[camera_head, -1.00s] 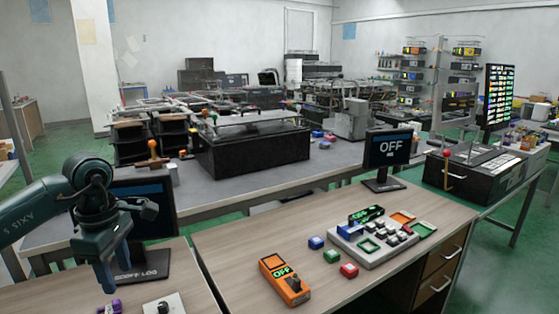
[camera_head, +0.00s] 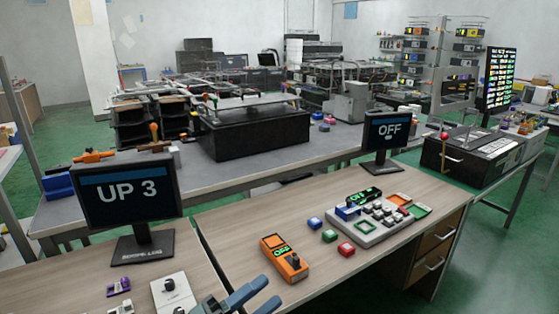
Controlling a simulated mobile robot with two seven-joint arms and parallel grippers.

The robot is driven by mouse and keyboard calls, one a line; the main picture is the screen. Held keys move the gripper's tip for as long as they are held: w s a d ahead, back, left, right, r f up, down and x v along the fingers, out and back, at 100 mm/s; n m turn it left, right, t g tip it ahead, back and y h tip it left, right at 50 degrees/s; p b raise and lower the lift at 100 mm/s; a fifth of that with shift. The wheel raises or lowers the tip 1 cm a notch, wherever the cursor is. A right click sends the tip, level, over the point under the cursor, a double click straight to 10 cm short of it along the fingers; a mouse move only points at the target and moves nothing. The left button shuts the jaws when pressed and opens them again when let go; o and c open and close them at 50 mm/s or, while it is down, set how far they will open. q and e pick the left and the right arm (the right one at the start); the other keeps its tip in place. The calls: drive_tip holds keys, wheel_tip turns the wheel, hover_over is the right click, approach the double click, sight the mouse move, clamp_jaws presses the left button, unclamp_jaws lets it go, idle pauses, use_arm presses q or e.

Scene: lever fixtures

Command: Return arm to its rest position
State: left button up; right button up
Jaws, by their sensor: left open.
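My left gripper (camera_head: 270,292) shows at the bottom edge, just left of centre. Its two blue-grey fingers are spread, with nothing seen between them. It is in front of the orange box (camera_head: 284,260) with a black lever and a green display, and to the right of the white plate (camera_head: 175,293) with a black knob. Most of my left arm is out of frame. The left monitor (camera_head: 127,192) reads "UP 3". The right monitor (camera_head: 388,130) reads "OFF". My right gripper is not in view.
Blue (camera_head: 314,223), green (camera_head: 329,236) and red (camera_head: 346,249) buttons sit beside a grey keypad panel (camera_head: 378,222). A small purple item (camera_head: 118,287) lies at the lower left. The wooden desk (camera_head: 232,228) is bare behind the orange box.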

use_arm(q)
drive_tip(key=s+a+f+n+y, duration=0.3)
drive_tip(key=s+f+n+y, duration=0.1)
drive_tip(key=f+n, duration=0.3)
drive_tip(key=s+a+f+n+g+y, duration=0.1)
drive_tip(key=s+a+f+n+y, duration=0.3)
drive_tip(key=f+n, duration=0.3)
drive_tip(key=s+a+f+n+g+y, duration=0.1)
drive_tip(key=s+a+f+n+y, duration=0.3)
drive_tip(key=f+n+y, duration=0.2)
wheel_tip(320, 180, down, 2)
drive_tip(key=n+p, duration=0.1)
drive_tip(key=n, duration=0.3)
drive_tip(key=shift+s, duration=0.3)
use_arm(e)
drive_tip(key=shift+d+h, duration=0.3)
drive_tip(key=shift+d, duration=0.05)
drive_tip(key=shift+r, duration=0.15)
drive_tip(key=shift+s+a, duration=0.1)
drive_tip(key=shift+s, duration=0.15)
